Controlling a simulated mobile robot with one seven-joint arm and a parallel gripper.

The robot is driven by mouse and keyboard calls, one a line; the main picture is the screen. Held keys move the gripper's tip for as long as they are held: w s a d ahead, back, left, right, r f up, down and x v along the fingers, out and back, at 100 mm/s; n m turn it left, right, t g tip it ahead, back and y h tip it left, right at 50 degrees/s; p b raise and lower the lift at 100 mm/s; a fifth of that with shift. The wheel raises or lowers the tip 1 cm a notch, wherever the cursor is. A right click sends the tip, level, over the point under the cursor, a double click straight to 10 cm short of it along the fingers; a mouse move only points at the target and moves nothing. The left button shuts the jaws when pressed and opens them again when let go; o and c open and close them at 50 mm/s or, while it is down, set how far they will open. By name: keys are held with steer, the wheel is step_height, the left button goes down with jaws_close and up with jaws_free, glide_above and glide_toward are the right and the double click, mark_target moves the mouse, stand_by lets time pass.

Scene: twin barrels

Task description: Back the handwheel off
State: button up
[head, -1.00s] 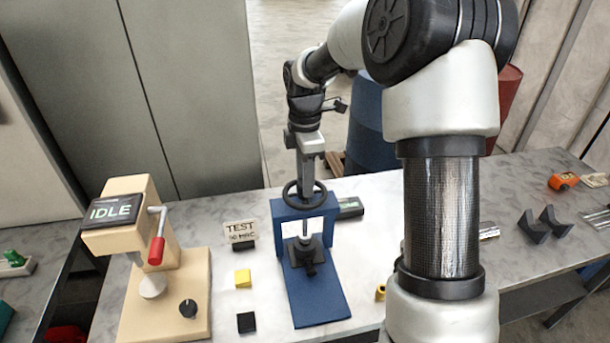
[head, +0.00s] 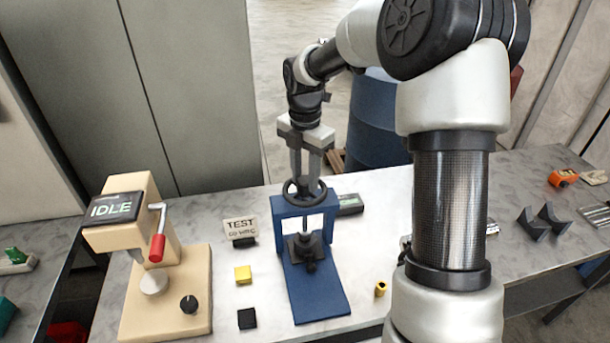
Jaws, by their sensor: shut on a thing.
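The black handwheel (head: 291,197) sits on top of a blue press frame (head: 318,296) on the bench. My gripper (head: 305,185) points down from above with its two fingers at the wheel, shut on it. The fingertips partly hide the wheel's rim and hub. Below the wheel, a thin screw runs down to a dark clamp block (head: 304,246) on the blue base. Whether the clamp block presses on anything is too small to tell.
A beige machine (head: 168,290) reading IDLE, with a red-handled lever (head: 157,246), stands left. A TEST card (head: 240,228), a yellow block (head: 243,274) and a black block (head: 247,319) lie between. Black V-blocks (head: 540,222) and an orange tape measure (head: 562,178) are at right.

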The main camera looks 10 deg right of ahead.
mark_target(305, 179)
stand_by(0.3)
steer(key=o, duration=1)
steer(key=shift+o, duration=0.2)
steer(key=shift+r, duration=0.15)
step_height(305, 179, up, 17)
steer(key=shift+r, duration=0.1)
